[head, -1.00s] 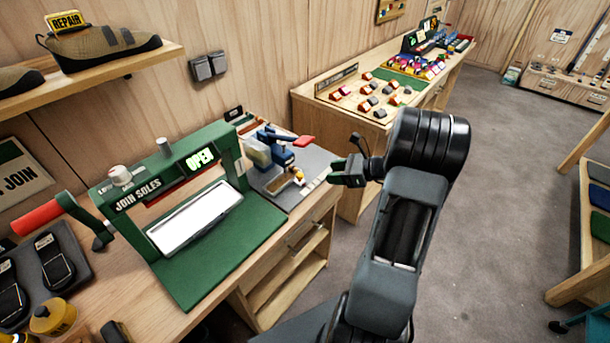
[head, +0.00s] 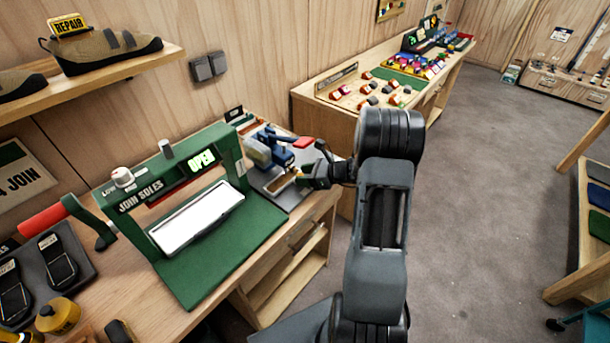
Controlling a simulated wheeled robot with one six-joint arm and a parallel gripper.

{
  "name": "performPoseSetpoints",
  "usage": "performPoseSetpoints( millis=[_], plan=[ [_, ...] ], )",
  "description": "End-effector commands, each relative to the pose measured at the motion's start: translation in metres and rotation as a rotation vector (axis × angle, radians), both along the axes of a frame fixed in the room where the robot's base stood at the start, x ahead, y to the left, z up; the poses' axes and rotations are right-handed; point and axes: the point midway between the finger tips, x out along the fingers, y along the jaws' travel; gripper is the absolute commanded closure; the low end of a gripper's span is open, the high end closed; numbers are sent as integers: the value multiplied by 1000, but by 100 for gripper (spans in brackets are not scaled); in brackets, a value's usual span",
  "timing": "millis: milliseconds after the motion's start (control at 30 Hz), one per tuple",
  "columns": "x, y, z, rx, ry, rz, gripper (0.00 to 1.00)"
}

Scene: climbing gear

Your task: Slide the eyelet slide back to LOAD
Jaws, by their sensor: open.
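The eyelet station is a small blue and grey press (head: 268,148) with a red-tipped lever (head: 303,142) on a grey base plate (head: 300,162) at the workbench's far end. The eyelet slide (head: 281,183), a small tan and brown piece, sits in the front of this base. Its markings are too small to read, and my gripper partly covers its right side. My gripper (head: 304,178) is open, with its fingertips close to the slide's right end. I cannot tell whether they touch it.
The green JOIN SOLES press (head: 225,240), showing OPEN, stands left of the eyelet station. A red-handled lever (head: 45,219) is at its left. A second bench (head: 345,112) with small coloured parts stands behind. The grey floor (head: 480,200) to the right is clear.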

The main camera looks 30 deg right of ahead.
Motion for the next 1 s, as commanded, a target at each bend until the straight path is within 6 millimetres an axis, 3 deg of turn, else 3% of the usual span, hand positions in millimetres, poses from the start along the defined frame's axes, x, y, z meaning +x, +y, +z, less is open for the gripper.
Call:
performPoseSetpoints(
  millis=[67, 567, 1000],
  plan=[
    [0, 0, 0, 0, 0, 0, 50],
    [0, 0, 0, 0, 0, 0, 98],
    [7, 0, -1, -1, -1, 22, 100]
  ],
)
